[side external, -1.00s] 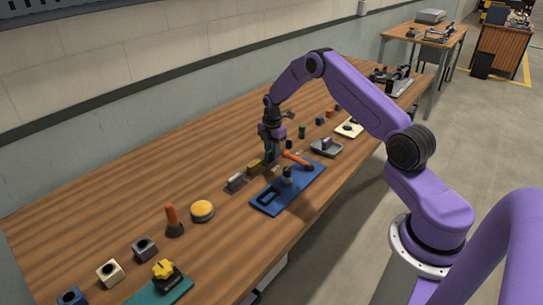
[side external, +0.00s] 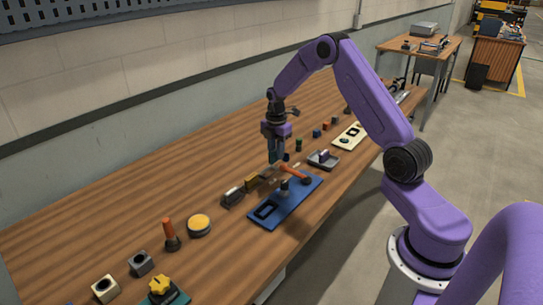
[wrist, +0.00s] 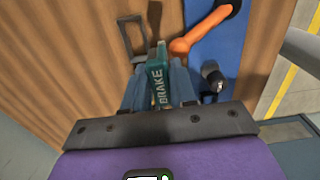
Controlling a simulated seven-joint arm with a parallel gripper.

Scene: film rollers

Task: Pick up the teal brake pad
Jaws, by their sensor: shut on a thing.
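The teal brake pad (wrist: 157,80) with the word BRAKE on it sits between my fingers in the wrist view. My gripper (wrist: 160,92) is shut on it. In the side external view my gripper (side external: 276,160) is above the table, just behind the blue plate with the orange lever. The pad is too small to make out clearly there.
The blue plate (side external: 262,222) carries an orange lever (side external: 294,172) close to my gripper. A grey tray (side external: 323,160) is to the right. The back left of the wooden table is clear.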

